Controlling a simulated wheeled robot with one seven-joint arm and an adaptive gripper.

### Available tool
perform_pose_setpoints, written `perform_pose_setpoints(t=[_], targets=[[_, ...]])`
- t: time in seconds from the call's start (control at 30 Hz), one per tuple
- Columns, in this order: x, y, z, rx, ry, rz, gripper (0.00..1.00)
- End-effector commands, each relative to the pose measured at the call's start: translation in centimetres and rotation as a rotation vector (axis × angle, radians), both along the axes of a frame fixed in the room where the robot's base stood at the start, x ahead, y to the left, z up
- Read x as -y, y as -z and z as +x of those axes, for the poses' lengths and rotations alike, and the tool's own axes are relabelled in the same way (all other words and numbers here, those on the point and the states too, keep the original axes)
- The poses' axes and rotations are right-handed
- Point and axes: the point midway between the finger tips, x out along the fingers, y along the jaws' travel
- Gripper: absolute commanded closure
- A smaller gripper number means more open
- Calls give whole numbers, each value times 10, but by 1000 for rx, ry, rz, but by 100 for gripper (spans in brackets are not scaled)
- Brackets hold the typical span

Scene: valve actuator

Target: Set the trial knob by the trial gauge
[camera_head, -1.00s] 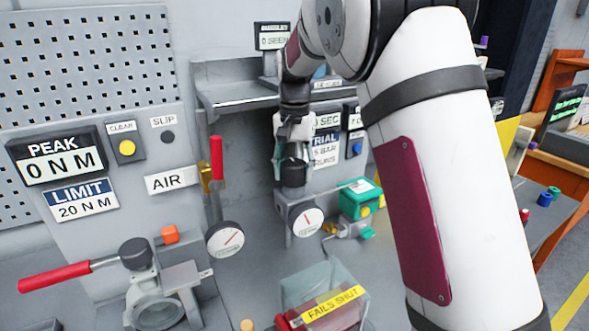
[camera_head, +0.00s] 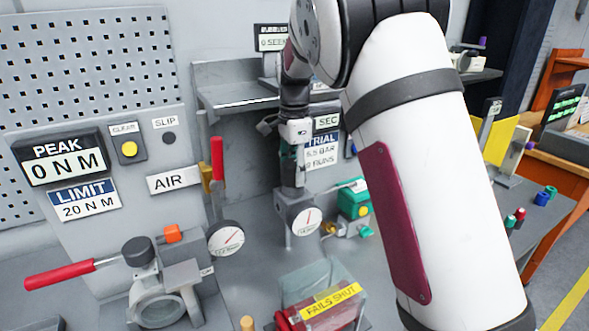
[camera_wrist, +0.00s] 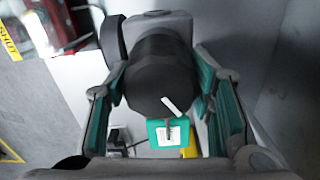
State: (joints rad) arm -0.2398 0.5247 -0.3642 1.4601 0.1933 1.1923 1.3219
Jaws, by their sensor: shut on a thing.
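The trial knob (camera_wrist: 158,82) is a black round knob with a white pointer mark, seen from above in the wrist view. My gripper (camera_wrist: 163,100) has its green pads on either side of the knob and is shut on it. In the head view my gripper (camera_head: 293,165) points down over the knob, which is mostly hidden there. The trial gauge (camera_head: 307,221) is a white dial on a grey block just below, with its red needle pointing up and slightly right. The trial plate (camera_head: 322,150) behind reads about 5.5 BAR; its runs line is unclear.
A red-handled lever (camera_head: 217,160) and another gauge (camera_head: 226,238) stand to the left. A green box (camera_head: 354,199) is close on the right. A clear cover marked FAILS SHUT (camera_head: 327,300) is in front. A grey shelf (camera_head: 235,97) is behind.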

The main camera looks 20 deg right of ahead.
Motion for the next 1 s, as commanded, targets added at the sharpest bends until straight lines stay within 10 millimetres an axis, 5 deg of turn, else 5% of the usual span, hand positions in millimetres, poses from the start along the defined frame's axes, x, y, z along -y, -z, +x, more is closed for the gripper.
perform_pose_setpoints(t=[0.8, 0.83, 0.9, 1.0], targets=[[1, 0, 0, 2, 119, -1, 79], [1, 0, 0, 2, 119, -1, 45], [0, 0, 0, 2, 118, -1, 31], [0, 0, 0, 1, 118, 0, 31]])
